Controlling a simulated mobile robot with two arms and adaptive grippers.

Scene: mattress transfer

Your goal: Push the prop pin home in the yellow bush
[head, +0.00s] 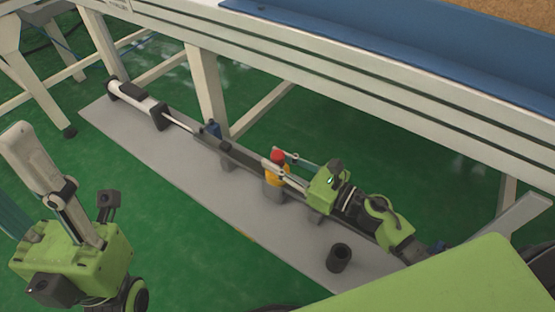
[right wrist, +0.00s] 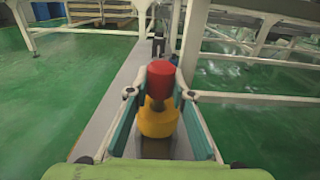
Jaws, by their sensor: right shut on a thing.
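The prop pin shows as a red head (head: 277,155) standing upright on top of the yellow bush (head: 276,174) in the head view. In the right wrist view the red head (right wrist: 160,78) is directly above the yellow bush (right wrist: 157,121).
The bush stands by a long prop strut (head: 240,158) on a grey floor strip (head: 210,170). A dark hollow cylinder (head: 339,257) stands on the strip nearer me. The white bed frame (head: 390,110) with a blue surface (head: 400,45) overhangs behind. Green floor is free in front.

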